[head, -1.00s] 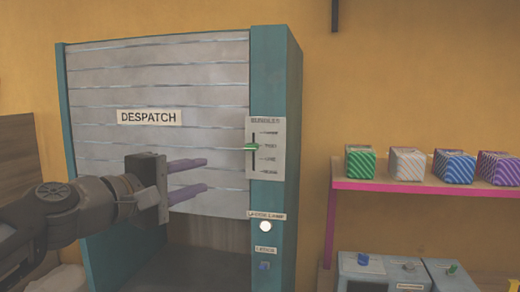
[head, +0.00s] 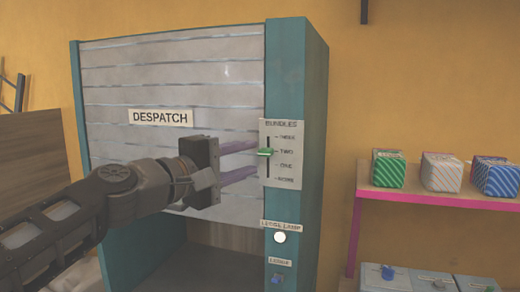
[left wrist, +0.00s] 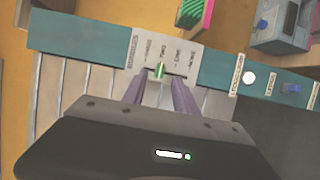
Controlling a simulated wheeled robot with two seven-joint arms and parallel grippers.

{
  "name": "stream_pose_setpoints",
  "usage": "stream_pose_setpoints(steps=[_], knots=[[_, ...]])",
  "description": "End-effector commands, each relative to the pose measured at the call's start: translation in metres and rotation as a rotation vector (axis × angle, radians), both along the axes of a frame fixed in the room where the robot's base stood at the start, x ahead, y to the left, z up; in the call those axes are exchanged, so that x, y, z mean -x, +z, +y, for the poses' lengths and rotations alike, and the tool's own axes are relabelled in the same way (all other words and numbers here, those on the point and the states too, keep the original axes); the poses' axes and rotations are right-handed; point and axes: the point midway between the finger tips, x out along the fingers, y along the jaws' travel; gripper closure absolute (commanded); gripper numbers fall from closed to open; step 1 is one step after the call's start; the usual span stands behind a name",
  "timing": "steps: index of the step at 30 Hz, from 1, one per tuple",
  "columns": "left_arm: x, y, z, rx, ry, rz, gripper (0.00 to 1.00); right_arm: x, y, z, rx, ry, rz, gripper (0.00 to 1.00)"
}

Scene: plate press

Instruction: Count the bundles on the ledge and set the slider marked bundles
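The slider marked bundles is a white plate (head: 290,165) on the teal post, with a green knob (head: 265,152) level with the word TWO. My left gripper (head: 254,160) is in front of the shutter, its two purple fingers apart and pointing at the slider. In the left wrist view the green knob (left wrist: 160,70) shows just beyond and between the fingertips (left wrist: 157,82); I cannot tell if they touch it. Striped bundles in green (head: 389,168), white-orange (head: 442,172) and blue (head: 495,176) stand on a pink-edged shelf (head: 430,200). My right gripper is not in view.
The grey slatted shutter (head: 180,85) marked DESPATCH is down, with an open space below it. Under the slider are a white round lamp (head: 280,238) and a small blue control (head: 277,279). Grey boxes (head: 425,281) with knobs stand under the shelf.

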Motion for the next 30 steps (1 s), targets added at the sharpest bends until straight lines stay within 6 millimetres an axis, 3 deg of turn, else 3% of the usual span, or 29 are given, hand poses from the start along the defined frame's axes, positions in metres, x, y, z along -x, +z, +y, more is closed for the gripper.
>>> stream_pose_setpoints(steps=[7, 19, 30], knots=[[-0.028, 0.003, -0.024, 0.002, -0.001, 0.002, 0.65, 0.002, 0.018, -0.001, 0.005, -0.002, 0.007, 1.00], [-0.034, 0.000, -0.029, 0.001, 0.000, -0.001, 0.66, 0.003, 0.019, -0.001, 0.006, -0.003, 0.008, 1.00], [-0.034, 0.000, -0.029, 0.000, 0.001, 0.000, 0.97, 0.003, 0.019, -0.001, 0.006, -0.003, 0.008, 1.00]])
